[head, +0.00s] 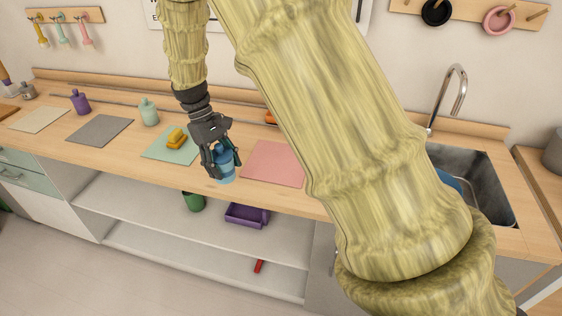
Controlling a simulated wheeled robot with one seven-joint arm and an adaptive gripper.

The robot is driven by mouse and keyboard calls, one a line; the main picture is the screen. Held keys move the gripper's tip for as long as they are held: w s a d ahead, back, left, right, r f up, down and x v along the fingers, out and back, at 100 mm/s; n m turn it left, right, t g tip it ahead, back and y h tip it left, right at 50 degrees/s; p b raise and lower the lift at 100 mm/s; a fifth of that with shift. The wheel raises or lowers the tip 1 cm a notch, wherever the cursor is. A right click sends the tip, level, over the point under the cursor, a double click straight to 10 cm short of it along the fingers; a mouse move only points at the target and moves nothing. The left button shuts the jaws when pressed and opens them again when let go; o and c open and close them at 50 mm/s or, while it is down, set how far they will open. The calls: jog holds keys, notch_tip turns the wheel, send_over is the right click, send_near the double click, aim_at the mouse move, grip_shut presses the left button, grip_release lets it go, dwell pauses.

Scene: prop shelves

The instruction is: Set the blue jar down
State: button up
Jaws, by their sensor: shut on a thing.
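A blue jar (225,174) is in the middle of the head view, at the front part of the wooden counter (330,207). My gripper (222,156) points down and is shut on the jar's upper part, its dark fingers on both sides. The jar looks upright. It lies in the picture between the green mat (157,148) and the pink mat (271,165). I cannot tell whether its base touches the counter.
An orange sponge-like block (177,138) is on the green mat. A mint bottle (149,112) and a purple bottle (80,102) stand behind. The grey mat (100,130) is bare. A sink (470,180) is at right. My arm hides part of the counter.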

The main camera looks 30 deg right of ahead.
jog(key=s+d+n+t+h, duration=0.1)
jog(key=s+d+n+t, duration=0.2)
jog(key=n, duration=0.8)
jog(key=s+d+n+t+h, duration=0.1)
jog(key=d+n+t, duration=0.25)
jog(key=n, duration=0.85)
jog(key=shift+t, duration=0.45)
jog(key=w+d, duration=0.2)
jog(key=d, duration=0.2)
jog(key=w+d+f+p, duration=0.1)
jog(key=w+d, duration=0.1)
jog(key=d, duration=0.2)
jog(key=w+d+p, duration=0.1)
jog(key=w+d, duration=0.1)
jog(key=d, duration=0.3)
jog(key=shift+w+f, duration=0.15)
jog(key=shift+f, duration=0.05)
jog(key=shift+w+d+f, duration=0.1)
jog(key=shift+d+f, duration=0.05)
jog(key=shift+f, duration=0.05)
jog(key=shift+d+f, duration=0.1)
jog(key=shift+f, duration=0.3)
jog(key=shift+f+p, duration=0.4)
jog(key=shift+f, duration=0.9)
